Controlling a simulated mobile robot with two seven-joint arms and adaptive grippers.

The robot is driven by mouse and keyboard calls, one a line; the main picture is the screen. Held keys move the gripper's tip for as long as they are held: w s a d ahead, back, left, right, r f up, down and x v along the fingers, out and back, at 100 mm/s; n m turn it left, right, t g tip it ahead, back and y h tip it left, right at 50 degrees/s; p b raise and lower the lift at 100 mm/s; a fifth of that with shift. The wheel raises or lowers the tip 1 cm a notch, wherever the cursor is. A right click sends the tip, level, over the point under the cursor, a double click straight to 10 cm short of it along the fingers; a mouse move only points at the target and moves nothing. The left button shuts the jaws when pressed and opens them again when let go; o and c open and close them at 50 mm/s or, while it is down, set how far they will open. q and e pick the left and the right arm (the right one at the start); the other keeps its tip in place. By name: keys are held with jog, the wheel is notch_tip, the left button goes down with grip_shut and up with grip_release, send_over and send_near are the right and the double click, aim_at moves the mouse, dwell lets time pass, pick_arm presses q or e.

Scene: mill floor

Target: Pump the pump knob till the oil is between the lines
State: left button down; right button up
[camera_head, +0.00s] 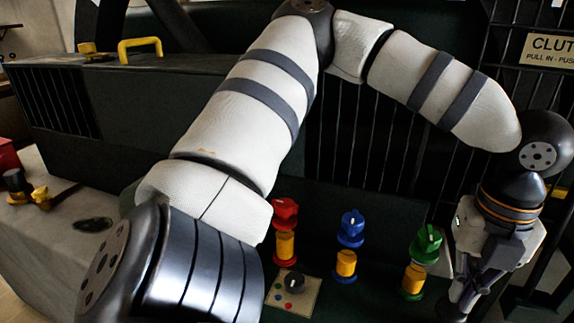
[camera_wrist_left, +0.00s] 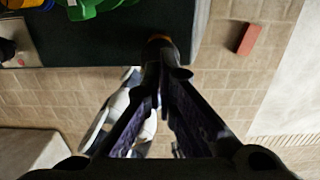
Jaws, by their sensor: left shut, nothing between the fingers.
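My left gripper (camera_head: 464,302) points down at the lower right of the head view, to the right of the green knob (camera_head: 426,244). In the left wrist view its fingers (camera_wrist_left: 165,78) are shut and empty. No oil level or gauge lines can be made out. My right gripper is not in view.
Red (camera_head: 284,212) and blue (camera_head: 350,228) knobs stand on yellow posts left of the green one. A cream plate (camera_head: 308,296) bears a black dial (camera_head: 291,283). A "CLUTCH"-like sign (camera_head: 551,50) is at upper right. A red brick (camera_wrist_left: 249,39) lies on the paved floor.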

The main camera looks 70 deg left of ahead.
aim_at(452, 307)
pick_arm(q)
jog(key=shift+f, duration=0.15)
jog(key=shift+f, duration=2.1)
jog(key=shift+r, duration=2.25)
dwell(0.4)
jog(key=shift+r, duration=2.5)
